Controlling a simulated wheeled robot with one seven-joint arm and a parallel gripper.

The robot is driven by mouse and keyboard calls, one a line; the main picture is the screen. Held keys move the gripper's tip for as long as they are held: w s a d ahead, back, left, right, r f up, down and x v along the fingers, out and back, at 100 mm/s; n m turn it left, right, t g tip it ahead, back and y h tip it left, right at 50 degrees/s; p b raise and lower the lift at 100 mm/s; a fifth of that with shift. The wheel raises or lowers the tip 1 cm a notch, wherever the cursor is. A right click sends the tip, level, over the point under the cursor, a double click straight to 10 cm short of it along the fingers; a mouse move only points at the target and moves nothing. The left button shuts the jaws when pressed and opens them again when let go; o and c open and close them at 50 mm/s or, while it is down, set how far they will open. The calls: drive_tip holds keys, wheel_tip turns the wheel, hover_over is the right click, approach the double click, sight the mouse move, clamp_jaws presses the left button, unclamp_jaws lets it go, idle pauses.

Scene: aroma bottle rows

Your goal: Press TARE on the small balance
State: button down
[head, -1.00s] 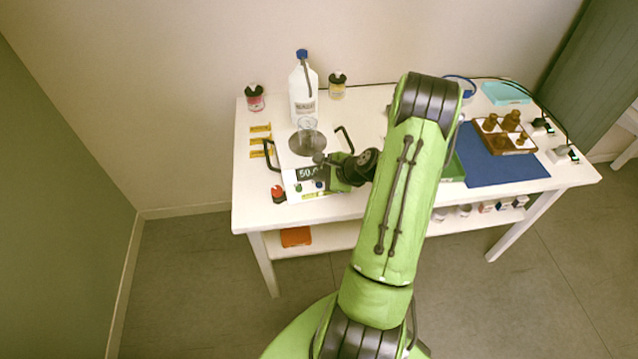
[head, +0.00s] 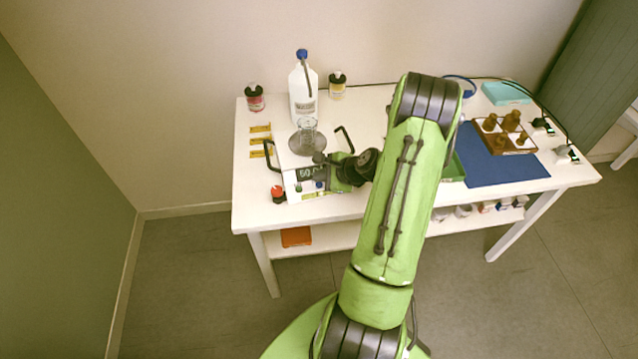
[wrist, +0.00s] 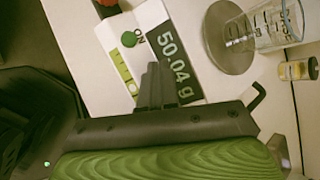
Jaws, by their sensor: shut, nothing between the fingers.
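The small balance (head: 292,165) stands at the left of the table, with a grey round pan (head: 303,147) and a glass beaker (head: 307,127) on it. Its display (wrist: 175,62) reads 50.04 g in the wrist view. A green button (wrist: 128,39) marked ON is beside the display. In the head view a blue button (head: 319,184) shows on the front panel, close to my gripper. My gripper (wrist: 152,76) is shut and empty, fingertips over the front panel beside the display. I cannot tell whether the tips touch it. The fingers cover part of the panel; no TARE label is readable.
Dark upright handles (head: 270,154) flank the pan. A red-topped object (head: 278,194) sits left of the panel. A white bottle (head: 303,92) and two small jars stand behind. A blue mat (head: 500,168) and a weight box (head: 503,138) are at the right.

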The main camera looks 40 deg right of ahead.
sight(321, 188)
drive_tip(key=shift+f, duration=0.1)
drive_tip(key=shift+f+b, duration=0.3)
drive_tip(key=shift+f, duration=0.05)
drive_tip(key=shift+f, duration=0.35)
idle(0.5)
drive_tip(key=shift+r+p, duration=0.4)
drive_tip(key=shift+r, duration=0.4)
wheel_tip(321, 188, up, 5)
drive_tip(key=p, duration=0.4)
idle(0.3)
